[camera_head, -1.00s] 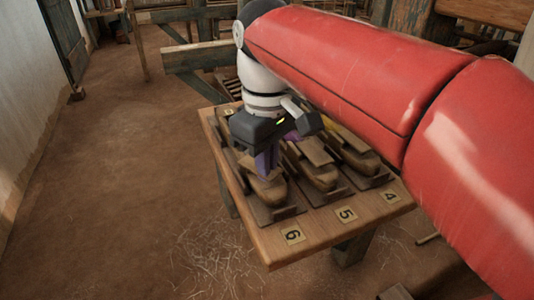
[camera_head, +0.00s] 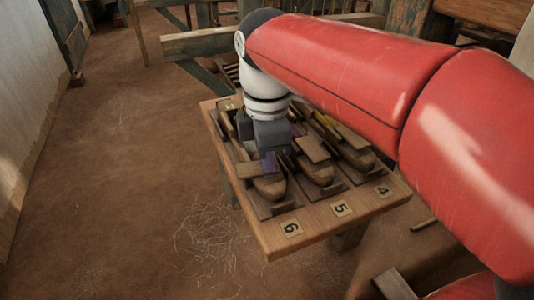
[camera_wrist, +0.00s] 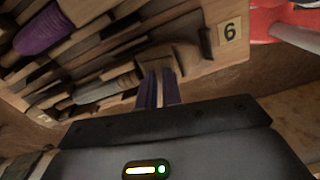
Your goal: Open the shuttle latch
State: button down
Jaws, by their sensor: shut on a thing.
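The bench (camera_head: 262,230) holds wooden shuttles in a row, with number tags. The shuttle (camera_head: 271,188) by tag 6 is nearest the left. Its latch, a flat wooden piece (camera_head: 250,169), lies crosswise over the shuttle and sticks out to the left. My gripper (camera_head: 268,163) is over this shuttle, fingers pointing down and shut on the latch. In the wrist view, the purple fingers (camera_wrist: 159,86) are close together beside the dark wooden end of the shuttle's place (camera_wrist: 186,58). The grip itself is partly hidden.
The shuttles by tags 5 (camera_head: 318,173) and 4 (camera_head: 358,156) stand close to the right, with wooden pieces on top. A purple yarn bobbin (camera_wrist: 42,32) shows in the wrist view. Open floor (camera_head: 130,190) lies to the left. Loom beams stand behind.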

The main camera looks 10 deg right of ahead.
jog(key=shift+n, duration=1)
jog(key=c, duration=1.6)
grip_release()
jog(key=shift+o, duration=0.2)
